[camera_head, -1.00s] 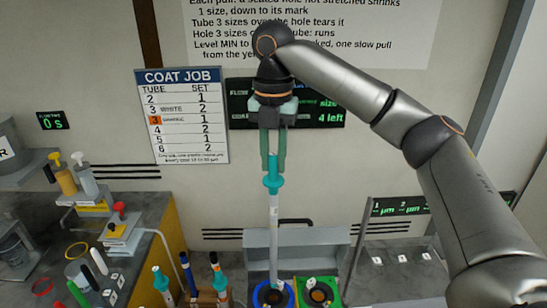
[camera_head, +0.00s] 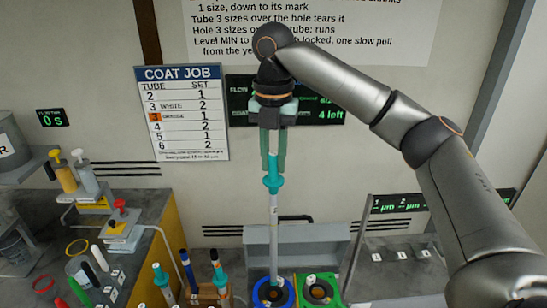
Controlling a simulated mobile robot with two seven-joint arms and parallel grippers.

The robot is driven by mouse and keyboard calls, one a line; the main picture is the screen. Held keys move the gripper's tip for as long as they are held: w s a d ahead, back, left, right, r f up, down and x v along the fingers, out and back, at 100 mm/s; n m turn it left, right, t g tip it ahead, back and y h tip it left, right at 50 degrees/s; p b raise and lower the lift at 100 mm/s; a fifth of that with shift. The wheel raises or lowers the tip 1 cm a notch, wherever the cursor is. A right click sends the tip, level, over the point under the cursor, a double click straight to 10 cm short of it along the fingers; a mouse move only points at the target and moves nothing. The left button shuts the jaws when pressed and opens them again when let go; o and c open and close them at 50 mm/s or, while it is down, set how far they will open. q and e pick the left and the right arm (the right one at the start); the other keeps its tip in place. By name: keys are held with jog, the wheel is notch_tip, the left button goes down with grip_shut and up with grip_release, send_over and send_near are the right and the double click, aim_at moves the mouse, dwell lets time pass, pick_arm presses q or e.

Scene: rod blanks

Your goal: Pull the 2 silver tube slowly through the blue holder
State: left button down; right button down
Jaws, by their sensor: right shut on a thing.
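A long silver tube (camera_head: 274,230) with a teal top fitting (camera_head: 273,180) hangs upright. My right gripper (camera_head: 273,160), pointing down, is shut on the teal fitting at the tube's upper end. The tube's lower end reaches the blue ring-shaped holder (camera_head: 289,300) at the bottom of the picture. It stands at or in the dark centre; how deep it sits cannot be told. My left gripper is not in view.
A green holder (camera_head: 334,298) sits right of the blue one, before a grey panel (camera_head: 330,238). Teal-topped tubes (camera_head: 219,271) stand in a rack at left. A COAT JOB chart (camera_head: 180,75) hangs on the wall.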

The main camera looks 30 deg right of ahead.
aim_at(273, 179)
jog(key=shift+f, duration=0.15)
jog(key=shift+f, duration=0.95)
dwell(0.8)
jog(key=shift+f, duration=1.2)
jog(key=shift+f, duration=2)
